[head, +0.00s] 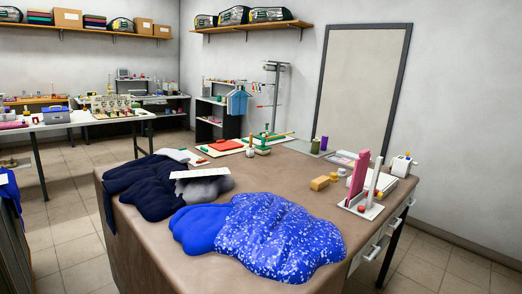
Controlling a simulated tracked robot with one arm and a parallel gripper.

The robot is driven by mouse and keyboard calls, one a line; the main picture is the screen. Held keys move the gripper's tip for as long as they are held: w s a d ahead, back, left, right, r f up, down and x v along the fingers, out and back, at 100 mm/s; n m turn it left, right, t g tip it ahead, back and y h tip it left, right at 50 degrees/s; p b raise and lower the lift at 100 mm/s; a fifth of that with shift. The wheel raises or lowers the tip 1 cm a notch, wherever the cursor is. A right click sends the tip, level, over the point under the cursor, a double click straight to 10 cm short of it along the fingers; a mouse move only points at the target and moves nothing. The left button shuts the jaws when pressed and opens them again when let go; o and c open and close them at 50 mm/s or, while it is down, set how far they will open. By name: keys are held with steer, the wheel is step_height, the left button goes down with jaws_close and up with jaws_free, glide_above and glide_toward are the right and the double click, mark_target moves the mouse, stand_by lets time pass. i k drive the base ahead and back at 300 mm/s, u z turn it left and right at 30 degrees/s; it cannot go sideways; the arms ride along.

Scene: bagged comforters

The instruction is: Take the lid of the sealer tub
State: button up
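I cannot tell for sure which object is the sealer tub. Small round yellowish tubs (337,176) stand on the brown-covered table (130,215), right of its middle, beside a yellow block (320,183). They are too small to show whether a lid sits on them. My gripper is not in view.
A blue speckled comforter (280,235) covers the table's front, with dark comforters (150,187) at left. A stand with a pink upright (359,178) and a white device (401,166) occupy the right side. Bare table lies between.

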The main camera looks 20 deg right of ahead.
mark_target(262, 147)
steer(key=z, duration=0.1)
steer(key=k, duration=0.5)
steer(key=z, duration=1.6)
steer(key=i, duration=5.95)
